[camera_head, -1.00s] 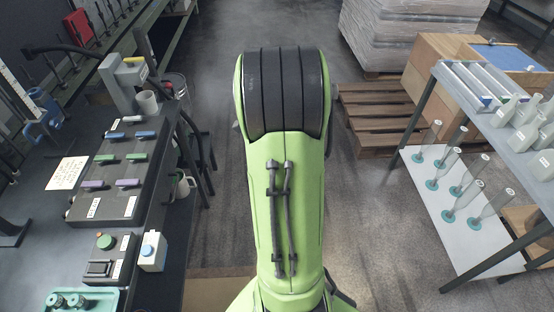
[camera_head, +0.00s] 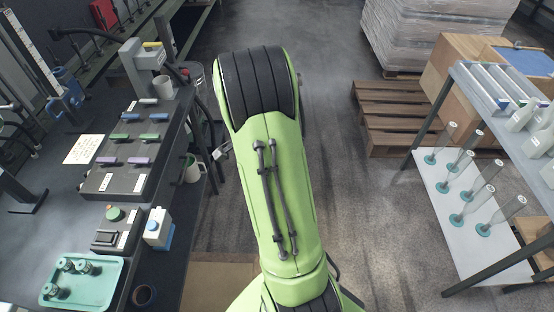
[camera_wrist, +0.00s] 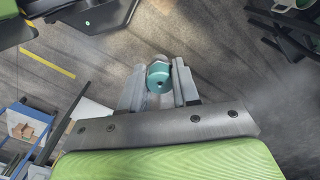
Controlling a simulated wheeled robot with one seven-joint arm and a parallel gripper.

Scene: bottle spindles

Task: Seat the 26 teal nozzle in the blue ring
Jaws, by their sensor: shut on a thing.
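My gripper (camera_wrist: 157,88) shows in the wrist view, with its two grey fingers shut on a teal nozzle (camera_wrist: 158,76), seen end-on as a round teal face with a small dark hole. The number on it cannot be read. I cannot make out a blue ring for certain in either view. A black board (camera_head: 150,165) with blue, green and purple bars lies on the left bench.
A teal tray (camera_head: 105,290) with several teal-and-grey pieces (camera_head: 83,266) is at the bench's front left. A shelf (camera_head: 470,85) stands right.

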